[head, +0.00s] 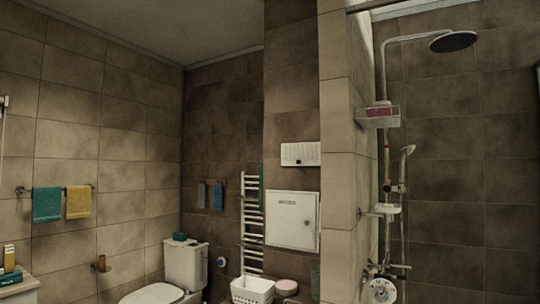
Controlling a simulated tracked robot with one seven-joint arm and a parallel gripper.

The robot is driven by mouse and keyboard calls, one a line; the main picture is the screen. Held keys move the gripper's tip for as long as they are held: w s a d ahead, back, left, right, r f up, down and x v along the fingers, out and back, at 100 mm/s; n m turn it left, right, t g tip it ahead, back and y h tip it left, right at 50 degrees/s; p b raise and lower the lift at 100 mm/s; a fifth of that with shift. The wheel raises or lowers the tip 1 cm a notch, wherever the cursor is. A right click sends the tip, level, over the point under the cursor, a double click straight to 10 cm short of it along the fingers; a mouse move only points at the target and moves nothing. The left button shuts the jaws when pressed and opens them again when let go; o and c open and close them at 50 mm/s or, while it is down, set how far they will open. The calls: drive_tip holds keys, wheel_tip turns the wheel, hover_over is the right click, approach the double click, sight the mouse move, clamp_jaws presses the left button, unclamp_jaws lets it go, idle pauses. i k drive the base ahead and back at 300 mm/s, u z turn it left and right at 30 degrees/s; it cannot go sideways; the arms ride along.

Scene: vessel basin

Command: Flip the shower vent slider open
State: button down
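A small white rectangular plate (300,154) with fine dark marks is on the dark tiled wall, left of the pale tiled pillar. It may be the vent; its slider is too small to make out, so I cannot tell whether it is open or shut. No other vent can be told apart in the head view. My gripper is not in view.
A white wall cabinet (292,222) is below the plate, beside a towel radiator (252,222). A white basket (252,291) and a toilet (186,266) are low down. The shower head (453,41) and shelf (378,121) are right of the pillar (341,150).

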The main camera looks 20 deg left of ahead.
sight(298, 161)
drive_tip(key=u, duration=4.15)
drive_tip(key=i, duration=0.15)
drive_tip(key=z, duration=4)
drive_tip(key=k, duration=0.25)
drive_tip(key=u, duration=2.05)
drive_tip(key=i, duration=1)
drive_tip(key=z, duration=0.75)
drive_tip(key=i, duration=1)
drive_tip(key=z, duration=1.15)
drive_tip(key=i, duration=0.85)
drive_tip(key=z, duration=0.7)
